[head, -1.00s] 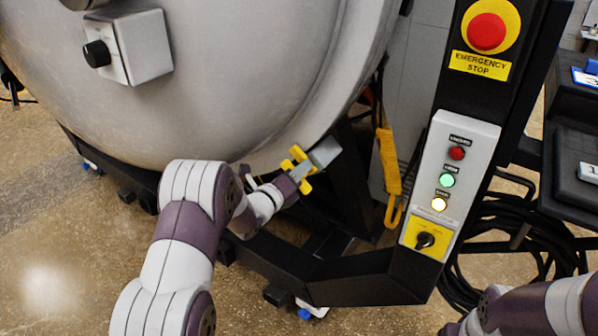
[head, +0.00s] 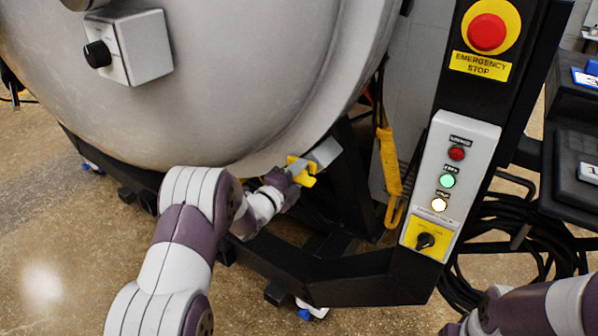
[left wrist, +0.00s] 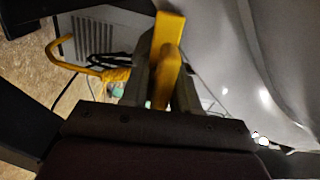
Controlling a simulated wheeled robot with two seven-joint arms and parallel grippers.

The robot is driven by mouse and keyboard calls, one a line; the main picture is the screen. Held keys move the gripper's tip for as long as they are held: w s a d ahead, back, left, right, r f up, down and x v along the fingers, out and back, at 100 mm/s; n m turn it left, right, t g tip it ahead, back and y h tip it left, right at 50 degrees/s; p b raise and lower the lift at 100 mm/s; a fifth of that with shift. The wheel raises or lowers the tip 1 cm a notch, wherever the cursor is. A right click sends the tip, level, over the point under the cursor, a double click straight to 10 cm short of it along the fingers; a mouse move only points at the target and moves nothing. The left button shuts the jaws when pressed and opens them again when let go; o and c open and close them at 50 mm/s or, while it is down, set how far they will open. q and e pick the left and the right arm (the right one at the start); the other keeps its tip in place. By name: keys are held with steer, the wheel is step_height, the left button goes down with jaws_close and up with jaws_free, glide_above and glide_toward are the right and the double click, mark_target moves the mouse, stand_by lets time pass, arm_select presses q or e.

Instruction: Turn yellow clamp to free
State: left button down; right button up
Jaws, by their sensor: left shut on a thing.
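The yellow clamp (head: 304,172) sits at the lower right rim of the big grey furnace door (head: 230,80), beside a grey metal block (head: 324,152). My left gripper (head: 291,178) reaches it from the lower left and is shut on it. In the left wrist view, the yellow clamp (left wrist: 168,60) stands between the two fingers of my left gripper (left wrist: 160,78). The fingers hide part of the clamp. Only a part of my right arm shows at the lower right of the head view; its gripper is out of view.
A yellow hook-ended bar (head: 389,170) hangs behind. A black frame (head: 350,278) runs below the door. Black cables (head: 500,235) lie at the right.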

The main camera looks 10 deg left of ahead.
arm_select(q)
steer(key=shift+d+f+n+p, duration=0.1)
steer(key=shift+n+p, duration=0.55)
steer(key=shift+n, duration=1.6)
steer(key=shift+f+n+p, duration=0.1)
steer(key=shift+n+p, duration=0.55)
steer(key=shift+n, duration=1.6)
steer(key=c, duration=1.1)
jaws_free()
steer(key=shift+s, duration=0.15)
